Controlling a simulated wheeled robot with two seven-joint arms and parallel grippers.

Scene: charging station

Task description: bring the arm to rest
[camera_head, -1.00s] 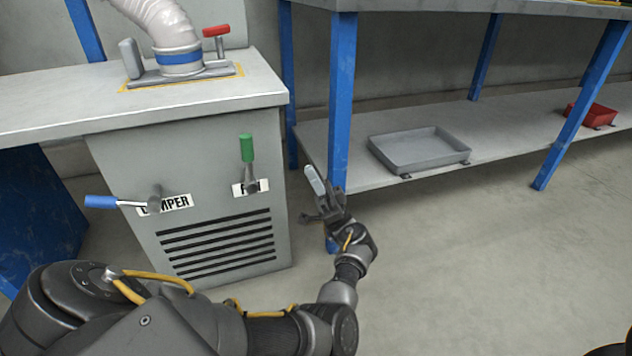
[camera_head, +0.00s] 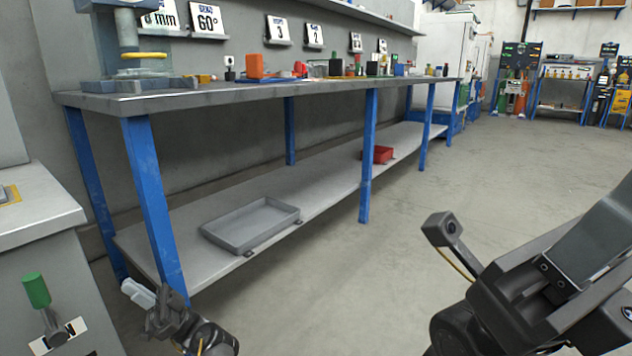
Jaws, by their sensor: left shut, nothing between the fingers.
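My left gripper (camera_head: 160,302) is at the lower left, in front of the near leg of the workbench. It is shut and empty. It is small in the picture and its arm runs off the bottom edge. I cannot tell if it touches the blue leg (camera_head: 150,195) behind it. My right arm fills the lower right corner, close to the camera. Its dark end piece and a small block on a yellow cable show, but I cannot make out its fingertips.
The workbench (camera_head: 330,89) runs away to the right. A grey tray (camera_head: 252,226) and a red bin (camera_head: 383,154) are on its lower shelf. A cabinet with a green-handled lever (camera_head: 37,290) stands at the left. The floor (camera_head: 345,290) between my arms is clear.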

